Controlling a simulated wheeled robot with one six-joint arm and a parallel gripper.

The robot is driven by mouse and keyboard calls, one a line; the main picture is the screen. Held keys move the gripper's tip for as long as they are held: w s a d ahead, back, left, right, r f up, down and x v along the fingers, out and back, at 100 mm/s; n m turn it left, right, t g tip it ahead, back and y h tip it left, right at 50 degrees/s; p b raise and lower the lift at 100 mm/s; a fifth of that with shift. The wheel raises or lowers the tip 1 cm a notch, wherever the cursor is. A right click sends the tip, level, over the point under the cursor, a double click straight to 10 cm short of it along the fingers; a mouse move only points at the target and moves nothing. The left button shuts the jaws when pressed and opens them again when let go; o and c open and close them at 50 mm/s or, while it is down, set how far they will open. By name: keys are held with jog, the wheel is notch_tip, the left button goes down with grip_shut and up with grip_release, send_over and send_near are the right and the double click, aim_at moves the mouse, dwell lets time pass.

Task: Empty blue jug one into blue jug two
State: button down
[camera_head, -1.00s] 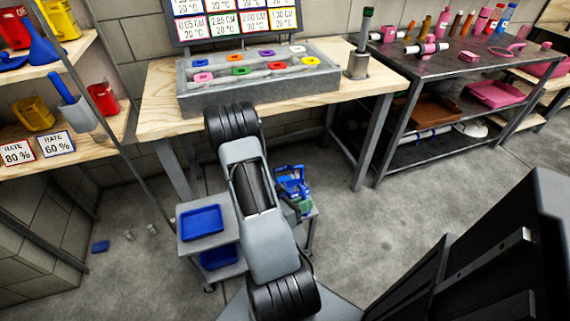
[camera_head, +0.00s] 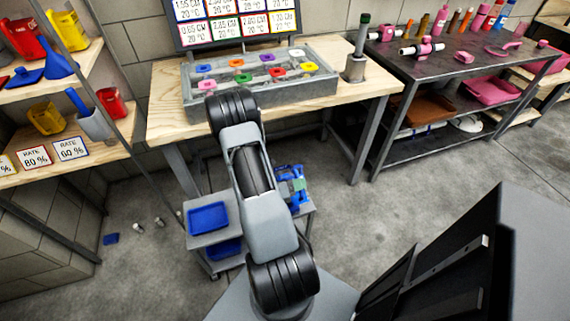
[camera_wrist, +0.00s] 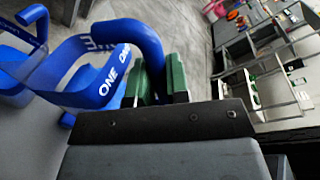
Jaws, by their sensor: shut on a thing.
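Blue jug one (camera_wrist: 105,82), a clear-sided jug with blue trim and the word ONE, fills the upper left of the wrist view. My gripper (camera_wrist: 160,84) has green finger pads and is shut on its thick blue handle. A second blue jug (camera_wrist: 17,62) shows in part at the left edge of the wrist view, behind jug one; its label is too small to read. In the head view my arm mostly hides this area; blue jug parts and green pads (camera_head: 291,186) show just right of it. I cannot tell the liquid level in either jug.
A grey cart holding a blue tray (camera_head: 208,218) stands left of my arm. A wooden workbench (camera_head: 165,100) with a grey tray of coloured pieces is behind it. Shelves with jugs (camera_head: 45,116) are at left, a dark metal table (camera_head: 460,70) at right.

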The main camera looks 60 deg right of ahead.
aim_at(295, 170)
jog(key=shift+w+d+r+n+g+y+p, duration=0.15)
jog(key=shift+w+d+r+n+p, duration=0.2)
jog(key=shift+r+n+p, duration=0.3)
jog(key=shift+w+d+r+n+g+y+p, duration=0.1)
jog(key=shift+w+d+r+n+y+p, duration=0.1)
jog(key=shift+w+r+n+p, duration=0.4)
jog(key=shift+w+d+r+n+g+y+p, duration=0.15)
jog(key=shift+d+r+n+p, duration=0.2)
jog(key=shift+r+p, duration=0.5)
jog(key=shift+w+f, duration=0.1)
jog(key=shift+w+d+p, duration=0.2)
jog(key=shift+p, duration=0.25)
jog(key=shift+w+d+r+n+p, duration=0.3)
jog(key=shift+w+d+n+p, duration=0.1)
jog(key=shift+w, duration=0.1)
jog(key=shift+w+d+r+n+p, duration=0.3)
jog(key=shift+w+p, duration=0.1)
jog(key=shift+w, duration=0.05)
jog(key=shift+w+d+r+n+g+p, duration=0.35)
jog(key=shift+w+n+p, duration=0.25)
jog(key=shift+p, duration=0.2)
dwell(0.5)
jog(key=shift+w+d+r+n+y+p, duration=0.3)
jog(key=shift+w+d+n+p, duration=0.1)
jog(key=shift+w, duration=0.05)
jog(key=shift+w+d+r+n, duration=0.15)
jog(key=shift+w+d+n, duration=0.05)
jog(key=shift+w+n, duration=0.1)
